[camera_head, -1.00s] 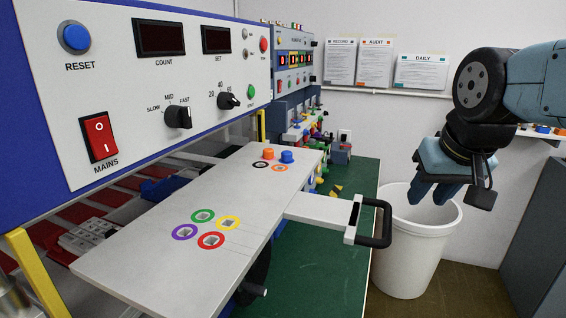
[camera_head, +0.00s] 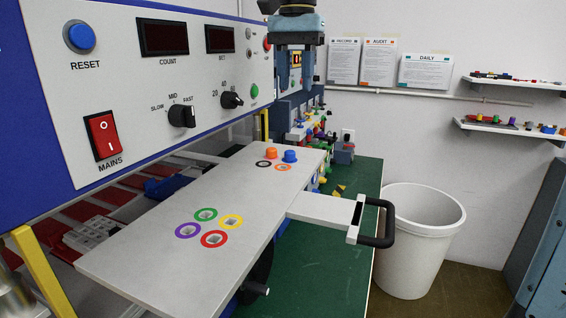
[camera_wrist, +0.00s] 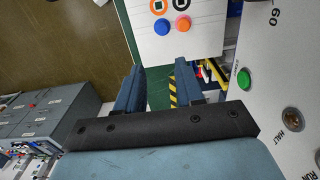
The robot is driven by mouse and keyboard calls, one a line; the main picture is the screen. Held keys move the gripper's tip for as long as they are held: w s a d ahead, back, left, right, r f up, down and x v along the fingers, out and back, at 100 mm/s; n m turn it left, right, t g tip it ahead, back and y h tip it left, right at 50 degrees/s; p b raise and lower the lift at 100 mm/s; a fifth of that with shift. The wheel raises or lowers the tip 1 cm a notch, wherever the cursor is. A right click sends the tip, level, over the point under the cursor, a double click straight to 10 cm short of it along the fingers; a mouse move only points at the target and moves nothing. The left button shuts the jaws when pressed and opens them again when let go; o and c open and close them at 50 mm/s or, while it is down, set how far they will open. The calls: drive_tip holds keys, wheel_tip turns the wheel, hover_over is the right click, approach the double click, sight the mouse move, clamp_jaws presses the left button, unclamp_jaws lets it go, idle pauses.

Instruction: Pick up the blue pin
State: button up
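The blue pin (camera_head: 289,156) stands upright near the far end of the white board (camera_head: 130,262), just right of an orange pin (camera_head: 270,154). In the wrist view the blue pin (camera_wrist: 162,27) shows at the top, left of the orange pin (camera_wrist: 183,24). My gripper (camera_head: 295,84) is above the pins, well clear of them, pointing down. In the wrist view its two blue fingers (camera_wrist: 158,75) are apart with nothing between them. The gripper is open and empty.
The control panel (camera_head: 130,75) stands at left and behind the board. Coloured-ring holes, such as the red ring (camera_head: 214,239), are on the board. A black handle (camera_head: 386,223) sticks out at right. A white bin (camera_head: 415,250) stands beyond it. Shelves (camera_head: 515,133) hang at far right.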

hover_over(290, 151)
drive_tip(key=f, duration=0.8)
drive_tip(key=shift+w+d+f, duration=0.15)
drive_tip(key=shift+w+f, duration=0.05)
drive_tip(key=shift+w, duration=0.05)
drive_tip(key=shift+s+f, duration=0.15)
drive_tip(key=shift+f, duration=2.45)
clamp_jaws()
